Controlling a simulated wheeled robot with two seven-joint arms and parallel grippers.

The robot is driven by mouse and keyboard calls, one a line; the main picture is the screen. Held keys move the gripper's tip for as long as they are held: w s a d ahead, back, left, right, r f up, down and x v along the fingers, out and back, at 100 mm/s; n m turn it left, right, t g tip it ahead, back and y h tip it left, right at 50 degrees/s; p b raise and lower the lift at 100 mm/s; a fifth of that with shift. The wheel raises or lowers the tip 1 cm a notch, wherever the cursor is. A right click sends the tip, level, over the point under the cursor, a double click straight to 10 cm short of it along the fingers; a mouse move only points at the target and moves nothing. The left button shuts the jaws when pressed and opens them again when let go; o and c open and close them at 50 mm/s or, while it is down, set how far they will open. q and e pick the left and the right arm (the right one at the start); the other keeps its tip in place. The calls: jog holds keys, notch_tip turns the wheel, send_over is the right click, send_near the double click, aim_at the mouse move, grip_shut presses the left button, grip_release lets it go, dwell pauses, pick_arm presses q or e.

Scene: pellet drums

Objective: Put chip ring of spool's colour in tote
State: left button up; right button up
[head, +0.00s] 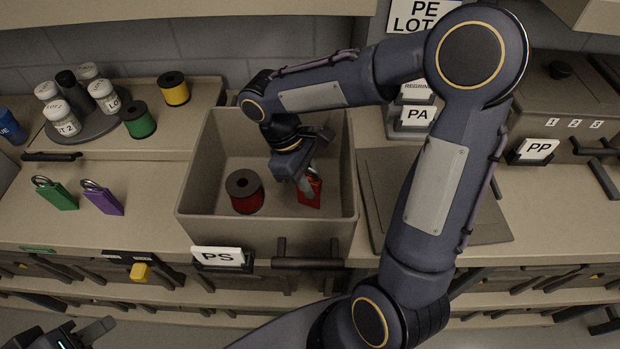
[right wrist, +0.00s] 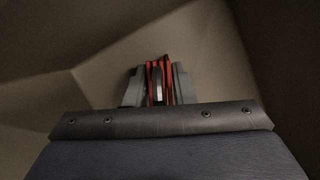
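The tote (head: 200,170), a beige bin with a PS label, stands mid-counter in the head view. A red spool (head: 244,192) with a dark top is inside it. My right gripper (head: 306,182) reaches down into the tote, right of the spool. It is shut on a red chip ring (head: 311,193), whose red chips (right wrist: 165,75) show between the fingers in the right wrist view. Whether the chips touch the tote floor is unclear. A green chip ring (head: 57,195) and a purple chip ring (head: 102,198) lie on the left counter. My left gripper (head: 72,338) is open and empty at the bottom left, partly cut off.
A green spool (head: 139,120) and a yellow spool (head: 173,89) stand on the raised shelf behind, beside a dark turntable (head: 98,128) with several jars. A dark board (head: 480,225) lies right of the tote, partly behind my right arm. Counter between purple ring and tote is clear.

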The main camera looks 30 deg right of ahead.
jog(key=o, duration=0.4)
jog(key=shift+r, duration=0.1)
jog(key=shift+r, duration=0.25)
jog(key=v, duration=1.1)
jog(key=shift+w+r, duration=0.1)
jog(key=shift+r, duration=0.25)
